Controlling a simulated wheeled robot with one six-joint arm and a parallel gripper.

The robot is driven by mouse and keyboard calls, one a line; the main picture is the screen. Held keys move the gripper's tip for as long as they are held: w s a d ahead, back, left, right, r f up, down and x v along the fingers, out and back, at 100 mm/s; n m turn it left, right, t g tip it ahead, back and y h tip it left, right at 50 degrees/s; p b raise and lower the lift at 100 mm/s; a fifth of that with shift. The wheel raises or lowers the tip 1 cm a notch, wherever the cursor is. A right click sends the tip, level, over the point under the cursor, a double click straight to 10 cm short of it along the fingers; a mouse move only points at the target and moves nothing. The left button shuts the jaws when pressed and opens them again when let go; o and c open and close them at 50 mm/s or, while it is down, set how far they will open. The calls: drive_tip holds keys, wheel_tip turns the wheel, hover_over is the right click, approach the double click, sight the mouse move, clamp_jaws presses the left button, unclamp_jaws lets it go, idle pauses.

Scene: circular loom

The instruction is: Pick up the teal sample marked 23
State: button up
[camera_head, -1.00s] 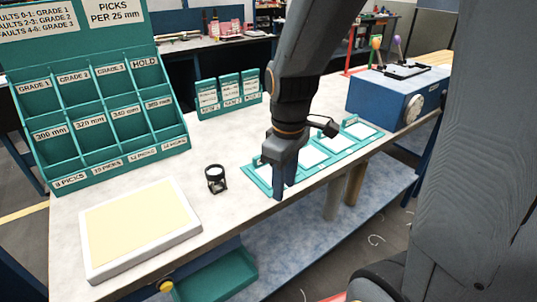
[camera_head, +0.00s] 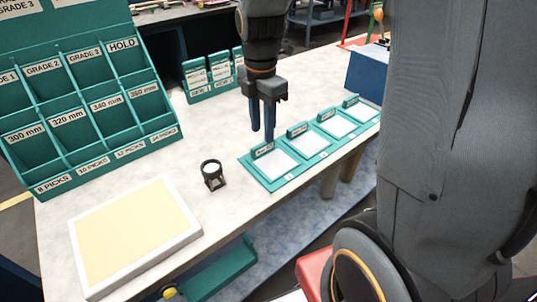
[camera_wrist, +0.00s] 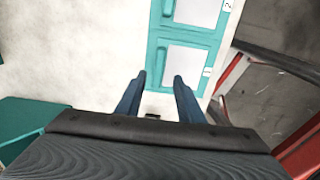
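A teal tray (camera_head: 277,184) lies along the front of the bench, with several white sample squares in it. Each square has an upright teal tag behind it. The nearest tag (camera_head: 263,150) has lettering too small to read, so I cannot tell which sample is marked 23. My gripper (camera_head: 262,136) is above the bench by that nearest tag, fingers pointing down. In the wrist view my gripper (camera_wrist: 158,77) has its fingers apart with nothing held between them. The tray's teal rim (camera_wrist: 154,52) also shows there, with white squares and numbers 1 and 2.
A small black loupe (camera_head: 212,175) stands left of the tray. A pale yellow pad (camera_head: 132,235) lies at front left. A teal rack (camera_head: 90,105) with labelled slots stands behind it. Smaller teal holders (camera_head: 208,77) stand behind my gripper. A blue box (camera_head: 366,72) is at right.

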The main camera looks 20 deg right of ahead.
sight(263, 143)
drive_tip(key=shift+w+d+f+p, duration=0.15)
drive_tip(key=shift+f+p, duration=0.55)
drive_tip(key=shift+f, duration=1.7)
clamp_jaws()
